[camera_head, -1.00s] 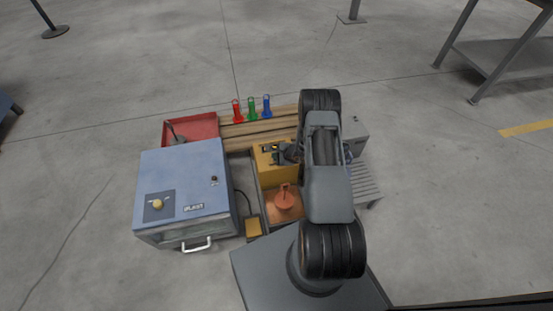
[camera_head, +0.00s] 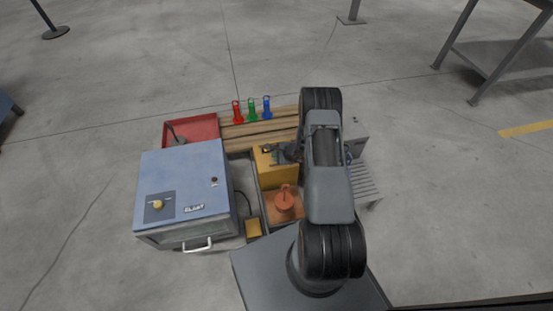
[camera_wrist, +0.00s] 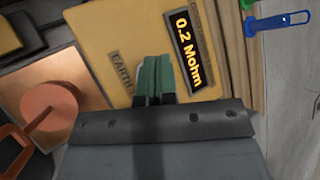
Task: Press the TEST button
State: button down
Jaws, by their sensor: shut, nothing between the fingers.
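The yellow tester box (camera_head: 272,173) stands in the middle of the bench group in the head view. In the wrist view its yellow top (camera_wrist: 100,35) carries a lit display (camera_wrist: 188,50) reading "0.2 Mohm" and a plate (camera_wrist: 122,72) marked EARTH. My gripper (camera_wrist: 155,75) is shut and empty, its green-tipped fingers over the box top between plate and display. I cannot tell whether the fingertips touch the surface. No button marked TEST is visible; the fingers hide part of the top. In the head view my gripper (camera_head: 275,154) is at the box's upper part.
A blue cabinet (camera_head: 183,175) with a yellow knob and white handle stands left. A red tray (camera_head: 203,126) and wooden boards (camera_head: 255,134) with red, green and blue clips lie behind. An orange-brown round part (camera_head: 284,203) sits in front of the box.

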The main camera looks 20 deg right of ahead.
jog(key=shift+r, duration=0.1)
jog(key=shift+r+p, duration=1.4)
jog(key=shift+r, duration=1.05)
